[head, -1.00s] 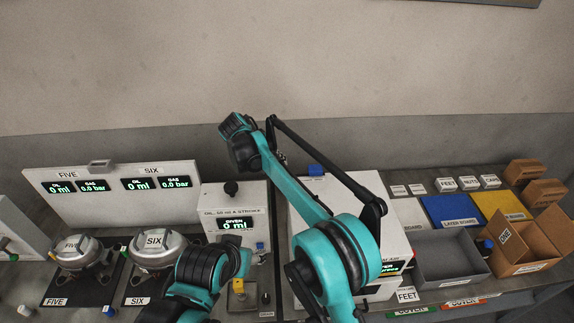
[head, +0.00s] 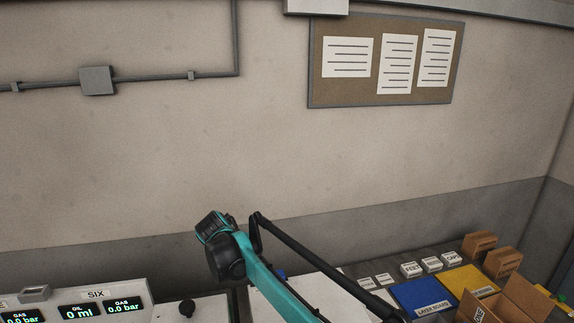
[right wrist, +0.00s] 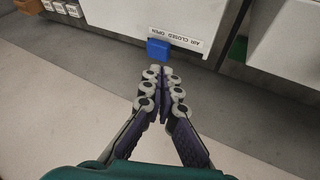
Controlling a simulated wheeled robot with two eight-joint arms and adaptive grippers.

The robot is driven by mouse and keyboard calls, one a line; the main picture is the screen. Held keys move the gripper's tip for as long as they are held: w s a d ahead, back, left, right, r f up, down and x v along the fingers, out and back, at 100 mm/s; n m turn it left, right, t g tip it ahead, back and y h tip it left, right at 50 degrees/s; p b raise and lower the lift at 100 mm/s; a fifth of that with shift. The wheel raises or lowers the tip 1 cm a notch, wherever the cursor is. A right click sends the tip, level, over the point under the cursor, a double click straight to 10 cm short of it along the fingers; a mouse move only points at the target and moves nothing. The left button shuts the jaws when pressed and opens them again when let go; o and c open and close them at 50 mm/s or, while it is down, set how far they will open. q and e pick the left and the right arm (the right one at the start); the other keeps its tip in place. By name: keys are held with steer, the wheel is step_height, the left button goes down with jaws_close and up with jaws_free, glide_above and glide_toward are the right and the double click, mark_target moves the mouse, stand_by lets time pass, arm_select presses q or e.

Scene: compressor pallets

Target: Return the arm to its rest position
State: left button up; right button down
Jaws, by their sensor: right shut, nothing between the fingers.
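My right gripper (right wrist: 162,98) shows in the right wrist view, its two fingers together and empty. A blue block-shaped part (right wrist: 158,50) lies just beyond the fingertips in that view, on the front of a white cabinet beside a label reading AIR CLOSED OPEN. A teal and black arm of mine (head: 262,275) rises from the bottom of the head view, its elbow in front of the wall. No gripper shows in the head view, and my left gripper is out of sight.
At lower left in the head view is a white panel (head: 75,306) with SIX readouts of 0 ml and 0.0 bar. At right are a blue board (head: 422,294), a yellow board (head: 468,280), small labelled boxes and an open cardboard box (head: 515,303). A noticeboard (head: 385,97) hangs above.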

steer(key=s+d+r+y, duration=0.1)
steer(key=s+d+r, duration=0.1)
steer(key=s+d, duration=0.35)
steer(key=s+d+r, duration=0.2)
steer(key=d, duration=0.6)
steer(key=s+d+f+m+y, duration=0.1)
steer(key=s+d+f+y, duration=0.15)
steer(key=s+d, duration=1.1)
steer(key=s+d+f+t, duration=0.2)
steer(key=s+f, duration=0.5)
steer(key=s, duration=0.4)
step_height(320, 180, down, 21)
steer(key=b, duration=2.1)
steer(key=shift+w+a+m, duration=0.25)
steer(key=shift+m, duration=0.15)
